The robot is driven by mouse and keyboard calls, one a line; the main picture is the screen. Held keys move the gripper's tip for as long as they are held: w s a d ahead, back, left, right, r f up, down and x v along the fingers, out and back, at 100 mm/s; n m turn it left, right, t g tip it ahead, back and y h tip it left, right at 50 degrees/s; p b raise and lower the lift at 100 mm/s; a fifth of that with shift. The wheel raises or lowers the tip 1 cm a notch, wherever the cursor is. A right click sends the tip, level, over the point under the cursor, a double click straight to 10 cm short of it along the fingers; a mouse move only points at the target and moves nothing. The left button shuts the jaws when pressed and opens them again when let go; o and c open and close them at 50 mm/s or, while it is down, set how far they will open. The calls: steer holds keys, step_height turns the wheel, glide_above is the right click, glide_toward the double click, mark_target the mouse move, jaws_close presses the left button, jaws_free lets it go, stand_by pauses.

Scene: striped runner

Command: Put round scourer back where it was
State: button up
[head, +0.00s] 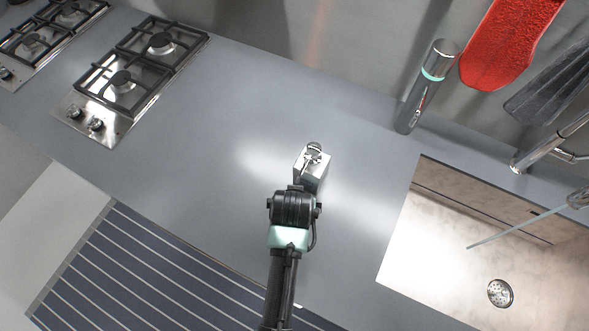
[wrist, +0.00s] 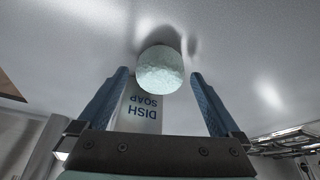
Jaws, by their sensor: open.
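The round scourer (wrist: 160,72) is a pale green, rough-surfaced round in the wrist view. It appears between the two blue fingers of my gripper (wrist: 160,76), with a gap on both sides. My gripper is open and holds nothing. A pale box marked DISH SOAP (wrist: 143,112) shows just below the scourer in that view. My fingertips are hard to make out in the head view.
A steel sink (head: 450,235) with a drain lies at the right. A dark cylinder with a teal band (head: 427,88) stands behind it. A red textured item (head: 508,45) is at upper right. Gas hobs (head: 130,75) are at upper left. The counter (head: 230,130) between is clear.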

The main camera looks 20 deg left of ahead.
steer(key=v, duration=1.1)
steer(key=shift+r, duration=0.2)
steer(key=shift+s, duration=0.15)
